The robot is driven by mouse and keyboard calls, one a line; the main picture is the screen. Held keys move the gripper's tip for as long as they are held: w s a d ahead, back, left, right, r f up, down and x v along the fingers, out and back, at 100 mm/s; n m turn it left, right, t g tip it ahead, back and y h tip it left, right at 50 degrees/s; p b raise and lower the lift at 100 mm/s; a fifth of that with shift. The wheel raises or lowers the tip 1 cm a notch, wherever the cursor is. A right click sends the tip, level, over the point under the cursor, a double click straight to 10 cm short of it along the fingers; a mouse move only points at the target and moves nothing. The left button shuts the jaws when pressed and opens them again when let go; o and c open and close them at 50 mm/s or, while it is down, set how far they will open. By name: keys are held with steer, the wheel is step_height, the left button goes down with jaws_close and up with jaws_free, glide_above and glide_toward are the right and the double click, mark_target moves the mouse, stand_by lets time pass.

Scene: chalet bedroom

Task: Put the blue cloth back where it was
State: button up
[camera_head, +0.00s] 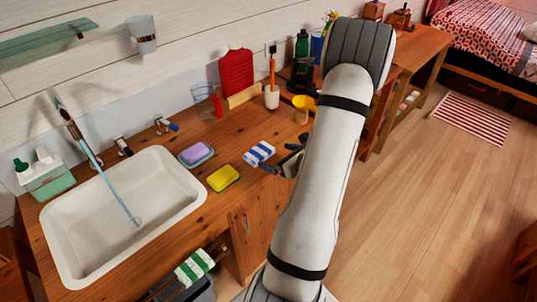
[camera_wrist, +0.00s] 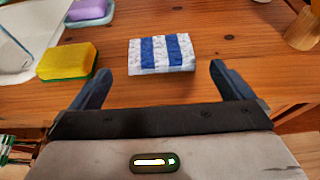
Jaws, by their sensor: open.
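The blue cloth (camera_head: 259,153) is a folded cloth with blue and white stripes. It lies flat on the wooden counter, right of the yellow sponge. In the wrist view the cloth (camera_wrist: 161,54) lies just beyond my fingertips, roughly centred between them. My gripper (camera_head: 283,162) is open and empty at the counter's front edge, beside the cloth and partly hidden by my arm. In the wrist view both fingers of my gripper (camera_wrist: 160,78) are spread wide, with bare wood between them.
A yellow sponge (camera_head: 223,178) and a purple soap in its dish (camera_head: 195,154) lie between cloth and sink (camera_head: 65,240). A white cup with a brush (camera_head: 271,97) and a yellow cup (camera_head: 303,108) stand behind. A green-striped cloth (camera_head: 194,267) hangs below the counter.

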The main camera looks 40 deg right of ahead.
steer(key=a+r+n+g+y, duration=0.3)
steer(key=a+r+n+y, duration=0.15)
steer(key=a+n, duration=0.4)
steer(key=a+r+n+g+y, duration=0.3)
steer(key=a+r+n, duration=0.2)
steer(key=a, duration=0.7)
steer(key=s+a+r+n+g+h, duration=0.4)
steer(key=s+a+r+n+h, duration=0.4)
steer(key=n, duration=1.3)
steer(key=s+a+r, duration=0.1)
steer(key=s+a, duration=0.1)
steer(key=s, duration=0.1)
steer(key=shift+a+r, duration=0.2)
steer(key=shift+r, duration=0.05)
steer(key=shift+n+h, duration=0.25)
steer(key=shift+c, duration=0.2)
